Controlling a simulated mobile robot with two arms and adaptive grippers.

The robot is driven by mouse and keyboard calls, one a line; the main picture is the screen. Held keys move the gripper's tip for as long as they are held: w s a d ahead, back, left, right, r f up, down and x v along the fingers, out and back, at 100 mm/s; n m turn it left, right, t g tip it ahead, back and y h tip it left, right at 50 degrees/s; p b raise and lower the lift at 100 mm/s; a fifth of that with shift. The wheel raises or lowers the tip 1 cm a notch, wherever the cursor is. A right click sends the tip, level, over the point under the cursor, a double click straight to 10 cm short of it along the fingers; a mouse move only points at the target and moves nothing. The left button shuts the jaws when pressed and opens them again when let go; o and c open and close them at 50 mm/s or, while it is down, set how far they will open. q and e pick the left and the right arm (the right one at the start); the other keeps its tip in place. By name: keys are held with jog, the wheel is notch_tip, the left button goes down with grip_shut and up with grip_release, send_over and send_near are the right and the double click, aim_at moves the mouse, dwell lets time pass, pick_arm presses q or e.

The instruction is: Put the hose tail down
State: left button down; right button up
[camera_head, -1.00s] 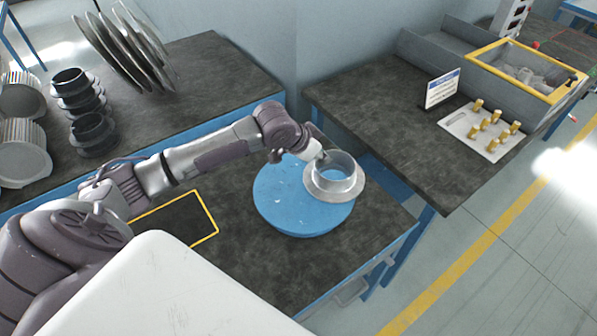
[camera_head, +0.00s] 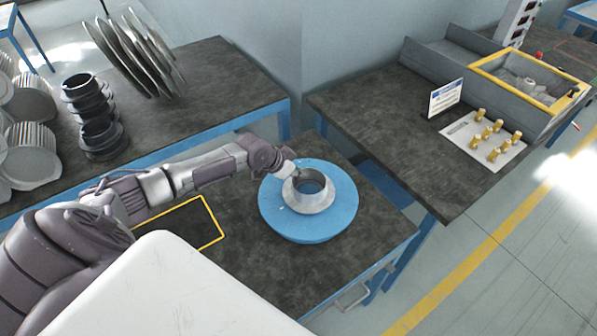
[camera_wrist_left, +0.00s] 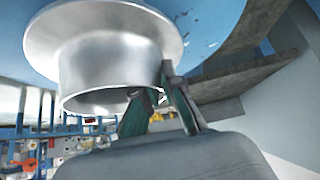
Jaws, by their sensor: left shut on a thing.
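The hose tail (camera_head: 312,199) is a silver metal ring with a wide flange, flange down, over the middle of the round blue turntable (camera_head: 335,222). My left gripper (camera_head: 294,174) is at its far-left side, shut on the upright wall. In the left wrist view the two dark green fingers (camera_wrist_left: 162,100) meet the rim of the hose tail (camera_wrist_left: 105,68), and its flange faces the blue surface. I cannot tell whether the flange touches the turntable. My right gripper is in neither view.
A yellow-outlined dark area (camera_head: 185,224) lies left of the turntable. The right bench holds a white plate with brass fittings (camera_head: 484,139), a small sign (camera_head: 446,97) and a yellow-rimmed bin (camera_head: 527,76). Black rings (camera_head: 98,118) and hanging discs (camera_head: 135,55) are on the left bench.

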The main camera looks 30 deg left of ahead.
pick_arm(q)
jog(key=c, duration=1.3)
grip_release()
jog(key=shift+b+v, duration=0.55)
jog(key=shift+v, duration=5.45)
